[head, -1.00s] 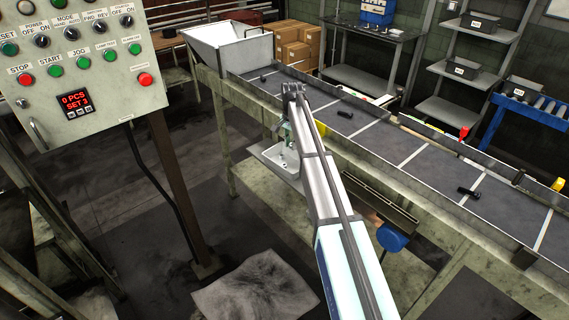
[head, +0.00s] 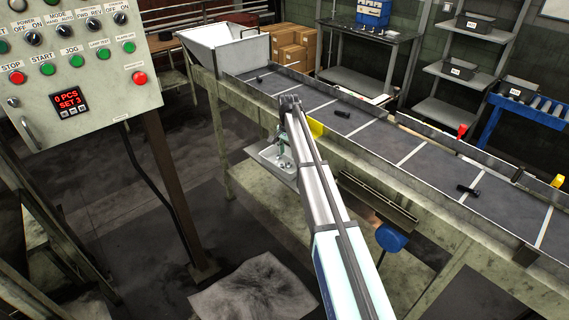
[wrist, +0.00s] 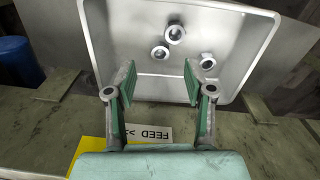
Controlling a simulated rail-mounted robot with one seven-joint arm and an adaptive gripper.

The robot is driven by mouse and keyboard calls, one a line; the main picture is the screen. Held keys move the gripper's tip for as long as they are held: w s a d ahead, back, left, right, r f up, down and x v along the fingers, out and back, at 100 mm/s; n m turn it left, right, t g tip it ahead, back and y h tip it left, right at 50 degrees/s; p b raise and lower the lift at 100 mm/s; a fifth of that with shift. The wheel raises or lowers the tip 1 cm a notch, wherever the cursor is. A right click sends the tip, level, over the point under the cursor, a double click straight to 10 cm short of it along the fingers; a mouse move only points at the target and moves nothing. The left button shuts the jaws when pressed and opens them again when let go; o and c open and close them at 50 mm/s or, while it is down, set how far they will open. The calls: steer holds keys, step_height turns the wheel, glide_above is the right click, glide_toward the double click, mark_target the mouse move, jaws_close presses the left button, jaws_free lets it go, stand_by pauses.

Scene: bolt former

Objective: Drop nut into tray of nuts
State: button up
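The tray of nuts (wrist: 98,40) is a shallow square metal tray. In the wrist view it fills the upper middle, with three nuts on its floor: an upper nut (wrist: 175,33), a left nut (wrist: 160,52) and a right nut (wrist: 207,60) close to my right fingertip. My gripper (wrist: 160,78) is open over the tray's near part, and nothing shows between its fingers. In the head view the tray (head: 266,153) hangs at the conveyor's near side, partly hidden by my arm, with my gripper (head: 281,150) at it.
The conveyor (head: 405,130) runs behind the tray with several dark bolts on it. The control panel (head: 90,60) stands at the left. A blue round part (head: 391,237) sits below the conveyor's near side. A yellow plate with a FEED label (wrist: 150,134) is below the tray.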

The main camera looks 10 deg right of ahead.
steer(key=shift+r, duration=0.1)
step_height(320, 180, up, 12)
stand_by(0.7)
stand_by(0.3)
